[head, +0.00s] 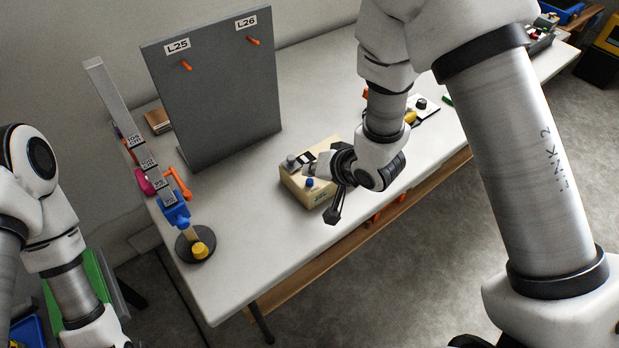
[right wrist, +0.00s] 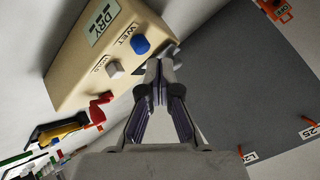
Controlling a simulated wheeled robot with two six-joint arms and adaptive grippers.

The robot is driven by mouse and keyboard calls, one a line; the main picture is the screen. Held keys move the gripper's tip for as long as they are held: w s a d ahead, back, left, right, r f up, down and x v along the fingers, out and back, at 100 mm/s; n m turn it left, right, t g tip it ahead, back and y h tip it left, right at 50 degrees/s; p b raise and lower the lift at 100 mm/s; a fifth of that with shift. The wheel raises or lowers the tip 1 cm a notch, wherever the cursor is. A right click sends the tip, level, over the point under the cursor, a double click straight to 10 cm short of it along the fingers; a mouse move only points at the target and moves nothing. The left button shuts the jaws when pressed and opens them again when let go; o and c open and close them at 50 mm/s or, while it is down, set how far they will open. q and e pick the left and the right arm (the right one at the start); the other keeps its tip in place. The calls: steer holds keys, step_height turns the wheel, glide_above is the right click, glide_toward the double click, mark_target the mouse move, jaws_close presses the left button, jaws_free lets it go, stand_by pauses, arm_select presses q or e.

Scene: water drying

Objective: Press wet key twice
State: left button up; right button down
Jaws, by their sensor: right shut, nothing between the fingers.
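A cream box (head: 296,189) stands near the front edge of the table. The right wrist view shows the box (right wrist: 84,62) close up, with a small display (right wrist: 108,28) reading DRY. The blue key (right wrist: 141,45) sits beside the label WET, with a pale grey key (right wrist: 115,69) next to it. The blue key (head: 309,182) also shows in the head view. My right gripper (right wrist: 158,68) is shut and empty, its tips close to the blue key; I cannot tell whether they touch the box. My left arm shows at the left, its gripper out of view.
A grey upright panel (head: 215,95) with labels L25, L26 and orange pegs stands behind the box. A tilted marked post (head: 120,105) on a round dark base (head: 187,247) stands at the left. Table space (head: 240,235) left of the box is clear.

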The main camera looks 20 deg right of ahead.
mark_target(312, 182)
steer(key=shift+f, duration=0.4)
steer(key=shift+f, duration=0.35)
stand_by(0.3)
steer(key=shift+r+p, duration=0.7)
steer(key=shift+r, duration=0.1)
step_height(312, 182, up, 6)
steer(key=p, duration=0.6)
stand_by(0.4)
